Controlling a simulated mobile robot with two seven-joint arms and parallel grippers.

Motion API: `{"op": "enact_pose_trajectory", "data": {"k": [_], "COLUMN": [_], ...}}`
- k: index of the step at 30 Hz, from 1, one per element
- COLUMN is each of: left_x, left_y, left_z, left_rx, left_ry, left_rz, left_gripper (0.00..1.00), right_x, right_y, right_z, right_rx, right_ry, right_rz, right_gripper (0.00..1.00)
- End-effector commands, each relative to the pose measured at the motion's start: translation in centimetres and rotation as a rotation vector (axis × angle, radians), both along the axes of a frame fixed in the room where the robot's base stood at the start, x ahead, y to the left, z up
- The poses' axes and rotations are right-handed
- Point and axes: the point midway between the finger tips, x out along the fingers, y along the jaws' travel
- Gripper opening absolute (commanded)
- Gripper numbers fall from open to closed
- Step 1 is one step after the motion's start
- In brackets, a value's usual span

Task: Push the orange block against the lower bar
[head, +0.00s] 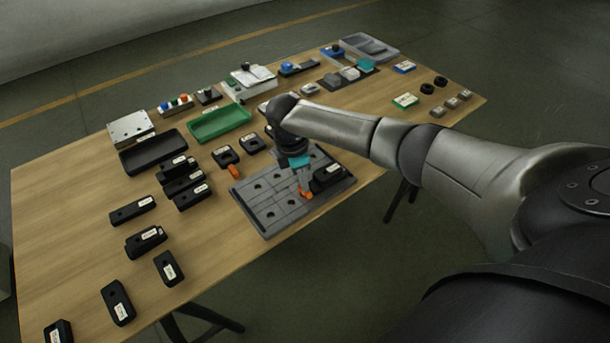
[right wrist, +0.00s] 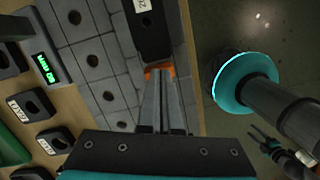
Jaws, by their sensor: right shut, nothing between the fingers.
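An orange block (head: 305,194) is at the right part of the grey slotted plate (head: 268,217). In the right wrist view a strip of the orange block (right wrist: 159,71) shows between my fingertips and the end of a black labelled block (right wrist: 151,32). That black block (head: 328,177) lies on the plate. My right gripper (head: 304,186) is shut, pointing down at the orange block with nothing between its fingers. The fingers (right wrist: 161,84) hide part of the orange block, and I cannot tell whether they touch it. I cannot tell which part is the lower bar.
A second orange piece (head: 234,171) sits at the plate's left edge. Several black labelled blocks stand left of the plate. A green tray (head: 219,123) and a black tray (head: 153,155) lie behind. The table's front edge runs close beside the plate.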

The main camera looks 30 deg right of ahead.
Motion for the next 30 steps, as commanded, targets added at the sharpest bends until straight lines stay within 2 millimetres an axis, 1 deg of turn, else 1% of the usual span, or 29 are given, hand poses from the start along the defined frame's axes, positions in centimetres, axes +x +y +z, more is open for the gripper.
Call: {"op": "enact_pose_trajectory", "data": {"k": [1, 7, 13, 14, 15, 21, 27, 30], "left_x": [0.0, 0.0, 0.0, 0.0, 0.0, 0.0, 0.0, 0.0], "left_y": [0.0, 0.0, 0.0, 0.0, 0.1, 0.1, 0.1, 0.1], "left_z": [0.8, 0.9, 2.6, 2.6, 2.3, 1.9, 1.6, 1.4], "left_rx": [0.000, 0.000, 0.000, 0.000, 0.001, 0.001, 0.001, 0.001], "left_ry": [0.000, 0.000, 0.001, 0.000, 0.000, 0.000, 0.001, 0.001], "left_rz": [0.000, 0.000, 0.000, 0.000, 0.000, 0.000, 0.000, -0.001], "left_gripper": [0.48, 0.48, 0.48, 0.48, 0.48, 0.48, 0.48, 0.48], "right_x": [0.0, 0.0, -0.7, -0.5, -0.1, 1.1, 2.0, 2.4], "right_y": [0.0, -0.1, 0.3, 1.0, 2.2, 6.6, 9.9, 10.9], "right_z": [0.6, 0.7, 1.0, 1.0, 0.8, 0.7, 0.8, 0.8], "right_rx": [0.000, -0.003, 0.003, 0.006, 0.009, 0.005, 0.003, 0.002], "right_ry": [0.001, -0.002, 0.006, 0.003, 0.001, 0.001, 0.002, 0.001], "right_rz": [0.001, -0.002, 0.000, 0.003, 0.006, 0.003, 0.002, 0.000], "right_gripper": [0.00, 0.00, 0.00, 0.00, 0.00, 0.00, 0.00, 0.00]}}
